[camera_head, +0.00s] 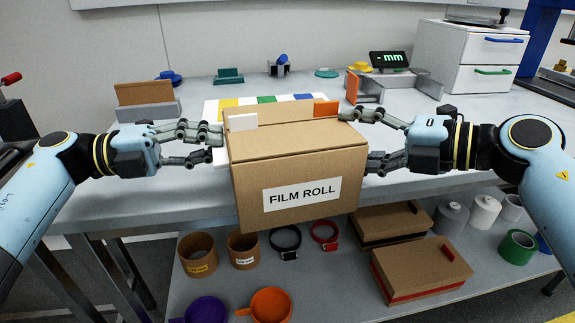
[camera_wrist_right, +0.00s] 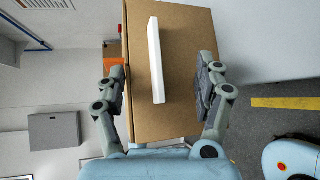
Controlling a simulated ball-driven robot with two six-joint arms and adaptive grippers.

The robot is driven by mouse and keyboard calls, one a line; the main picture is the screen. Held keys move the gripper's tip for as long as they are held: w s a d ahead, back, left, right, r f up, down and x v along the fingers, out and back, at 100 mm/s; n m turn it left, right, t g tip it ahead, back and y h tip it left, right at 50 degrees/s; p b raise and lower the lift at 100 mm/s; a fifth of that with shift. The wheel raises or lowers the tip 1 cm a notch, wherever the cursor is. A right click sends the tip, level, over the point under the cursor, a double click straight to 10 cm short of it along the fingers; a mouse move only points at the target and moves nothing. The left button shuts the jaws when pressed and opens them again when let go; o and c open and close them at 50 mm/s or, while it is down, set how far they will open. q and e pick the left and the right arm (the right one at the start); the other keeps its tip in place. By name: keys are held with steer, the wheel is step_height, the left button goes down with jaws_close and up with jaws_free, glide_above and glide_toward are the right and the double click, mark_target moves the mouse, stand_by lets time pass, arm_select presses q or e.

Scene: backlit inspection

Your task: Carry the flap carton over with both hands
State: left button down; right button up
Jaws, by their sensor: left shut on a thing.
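The flap carton (camera_head: 300,180) is a brown box labelled FILM ROLL, upright between my two grippers at the table's front edge. A raised back flap (camera_head: 275,115) carries a white tab and an orange tab. My left gripper (camera_head: 216,146) is shut on the carton's left side; its exact contact is partly hidden. My right gripper (camera_head: 362,140) is at the carton's right side. In the right wrist view, its fingers (camera_wrist_right: 158,85) stand wide apart, one on each side of a white bar (camera_wrist_right: 155,60) on the carton's side (camera_wrist_right: 183,60), not closed on the bar.
The grey table (camera_head: 110,200) holds a brown-panelled holder (camera_head: 147,100) at left, an orange-ended bracket (camera_head: 375,88) and white drawers (camera_head: 470,58) at right. A lower shelf (camera_head: 340,290) carries cups, collars, flat cartons (camera_head: 420,268) and rolls. Coloured strips lie behind the carton.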

mark_target(337, 104)
steer(key=shift+f, duration=0.15)
steer(key=c, duration=0.4)
steer(key=shift+o, duration=0.2)
steer(key=shift+s, duration=0.1)
arm_select(q)
steer(key=shift+r, duration=0.1)
